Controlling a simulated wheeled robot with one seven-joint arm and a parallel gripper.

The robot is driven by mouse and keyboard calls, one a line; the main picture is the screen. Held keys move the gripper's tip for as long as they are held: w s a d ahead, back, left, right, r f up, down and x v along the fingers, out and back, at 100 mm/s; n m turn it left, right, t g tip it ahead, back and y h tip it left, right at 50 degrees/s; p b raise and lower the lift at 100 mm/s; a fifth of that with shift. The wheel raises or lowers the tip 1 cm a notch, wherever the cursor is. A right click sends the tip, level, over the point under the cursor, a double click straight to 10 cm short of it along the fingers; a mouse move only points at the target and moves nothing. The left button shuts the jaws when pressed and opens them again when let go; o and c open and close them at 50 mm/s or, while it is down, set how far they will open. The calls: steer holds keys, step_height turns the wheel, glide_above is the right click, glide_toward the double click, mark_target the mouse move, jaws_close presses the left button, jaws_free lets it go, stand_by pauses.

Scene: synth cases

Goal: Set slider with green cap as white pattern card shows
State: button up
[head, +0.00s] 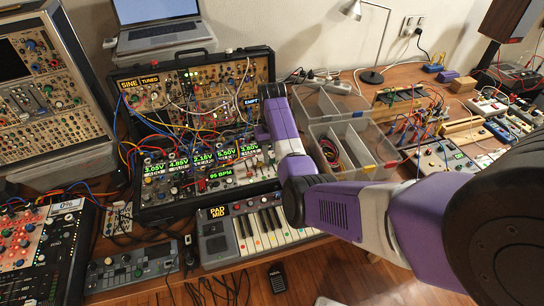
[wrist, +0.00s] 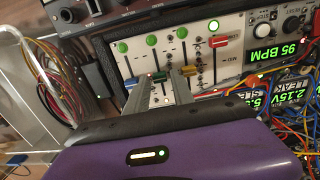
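In the wrist view, a pale slider panel (wrist: 205,60) carries several sliders in a row. The slider with the green cap (wrist: 160,77) is the second from the left. In the head view my arm hides the fingers. I cannot make out the white pattern card.
Patch cables (wrist: 300,120) crowd the panel's right side in the wrist view. In the head view, the synth case (head: 225,197) stands behind a small keyboard (head: 265,228). Clear bins (head: 350,140) stand close on the right. A laptop (head: 160,25) is at the back.

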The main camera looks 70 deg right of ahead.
steer(key=shift+f, duration=0.55)
jaws_close()
stand_by(1.1)
